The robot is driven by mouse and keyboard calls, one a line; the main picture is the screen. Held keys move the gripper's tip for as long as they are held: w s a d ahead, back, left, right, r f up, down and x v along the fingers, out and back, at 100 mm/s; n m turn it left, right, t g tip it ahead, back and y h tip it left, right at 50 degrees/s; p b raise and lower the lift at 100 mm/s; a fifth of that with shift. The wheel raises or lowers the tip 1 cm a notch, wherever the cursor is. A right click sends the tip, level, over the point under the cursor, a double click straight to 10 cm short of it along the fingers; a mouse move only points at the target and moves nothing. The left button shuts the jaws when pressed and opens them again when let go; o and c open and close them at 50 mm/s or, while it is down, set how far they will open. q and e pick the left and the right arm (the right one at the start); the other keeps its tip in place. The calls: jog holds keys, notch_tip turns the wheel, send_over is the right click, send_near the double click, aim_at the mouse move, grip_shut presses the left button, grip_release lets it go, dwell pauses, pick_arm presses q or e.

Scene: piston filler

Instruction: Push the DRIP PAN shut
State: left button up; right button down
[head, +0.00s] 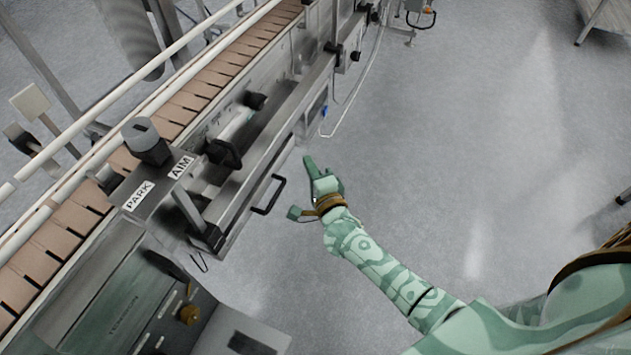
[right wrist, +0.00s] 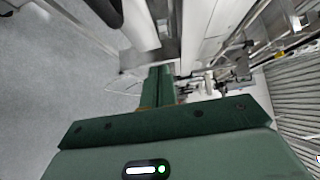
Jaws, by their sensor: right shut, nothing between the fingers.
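The drip pan (head: 243,207) appears to be the steel drawer-like part low on the near side of the conveyor machine, with a black bow handle (head: 269,196) on its front. I cannot tell how far out it stands. My right gripper (head: 308,164) is just right of the handle and slightly farther up the picture, apart from it, with its fingers pointing toward the machine. It is shut and empty. Its shut green fingers also show in the right wrist view (right wrist: 157,88), with steel machine parts ahead. My left gripper is not in view.
A conveyor (head: 205,92) with tan slats runs diagonally behind the pan. A grey knob (head: 143,136) stands on a plate marked PARK and AIM (head: 160,180). A steel box with controls (head: 170,320) is at lower left.

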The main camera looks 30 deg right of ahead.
aim_at(287, 145)
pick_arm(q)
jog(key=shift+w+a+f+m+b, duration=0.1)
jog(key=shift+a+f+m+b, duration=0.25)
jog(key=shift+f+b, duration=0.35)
pick_arm(e)
jog(key=shift+w+a, duration=0.4)
jog(key=shift+w, duration=0.4)
jog(key=shift+w+a, duration=0.35)
jog(key=shift+w, duration=0.4)
jog(key=shift+w+a, duration=0.4)
jog(key=shift+w, duration=0.4)
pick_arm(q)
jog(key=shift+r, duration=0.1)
